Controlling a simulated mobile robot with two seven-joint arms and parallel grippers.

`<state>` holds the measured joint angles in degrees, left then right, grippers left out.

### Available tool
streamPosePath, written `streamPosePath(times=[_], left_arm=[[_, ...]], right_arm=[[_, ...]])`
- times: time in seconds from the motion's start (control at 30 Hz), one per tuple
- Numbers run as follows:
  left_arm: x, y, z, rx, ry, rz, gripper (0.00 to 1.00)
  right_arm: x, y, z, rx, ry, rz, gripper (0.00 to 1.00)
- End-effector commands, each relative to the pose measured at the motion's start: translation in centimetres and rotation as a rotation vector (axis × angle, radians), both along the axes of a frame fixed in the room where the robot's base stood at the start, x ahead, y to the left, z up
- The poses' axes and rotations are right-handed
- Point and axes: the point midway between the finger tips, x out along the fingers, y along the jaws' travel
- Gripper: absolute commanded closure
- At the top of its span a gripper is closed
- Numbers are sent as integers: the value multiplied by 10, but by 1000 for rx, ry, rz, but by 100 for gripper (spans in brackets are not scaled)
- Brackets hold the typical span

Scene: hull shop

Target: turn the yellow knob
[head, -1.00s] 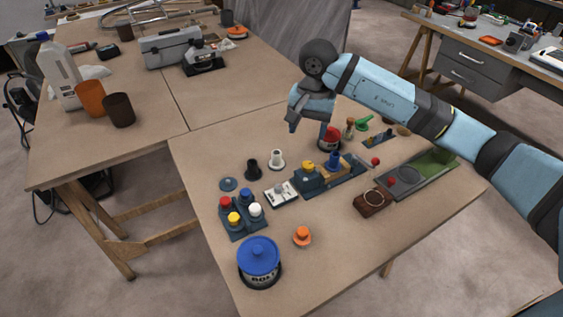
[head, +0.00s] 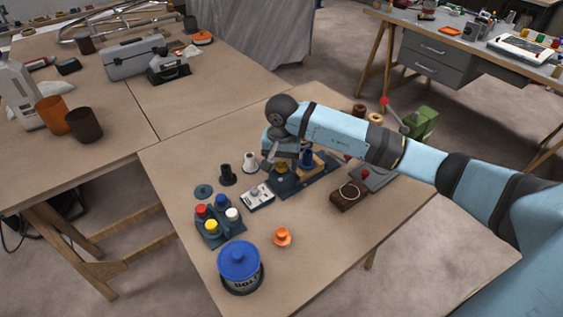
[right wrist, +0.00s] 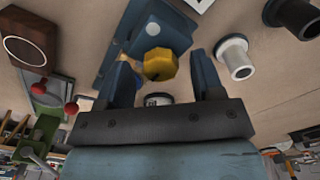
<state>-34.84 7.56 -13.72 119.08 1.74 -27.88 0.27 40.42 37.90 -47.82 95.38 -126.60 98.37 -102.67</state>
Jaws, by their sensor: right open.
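The yellow knob (right wrist: 160,64) is faceted and sits on a dark blue block (right wrist: 150,28) in the right wrist view. In the head view the knob (head: 282,169) shows only in part, behind my right gripper (head: 276,160). In the right wrist view the right gripper (right wrist: 162,76) is open, with one finger to each side of the knob in the picture. I cannot tell how far the fingertips are from it, and no contact shows. My left gripper is not in view.
A blue peg (head: 307,158) stands close beside the gripper. Black (head: 228,175) and white (head: 250,162) pegs stand to the left. A switch box (head: 257,196), brown box (head: 348,195), orange knob (head: 282,237) and blue-lidded tin (head: 240,268) are nearer. The front right tabletop is clear.

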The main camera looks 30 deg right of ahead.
Motion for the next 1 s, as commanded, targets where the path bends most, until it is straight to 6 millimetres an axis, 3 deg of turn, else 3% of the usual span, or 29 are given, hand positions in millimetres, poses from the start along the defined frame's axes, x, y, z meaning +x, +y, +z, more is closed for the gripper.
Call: streamPosePath(times=[0.3, 0.53, 1.0], left_arm=[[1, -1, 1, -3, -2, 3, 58], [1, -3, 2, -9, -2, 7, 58], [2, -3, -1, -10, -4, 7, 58]], right_arm=[[0, 0, -3, 1, -1, 0, 39], [0, 0, -3, 1, -1, 0, 88], [0, 0, -3, -1, -1, -100, 88]])
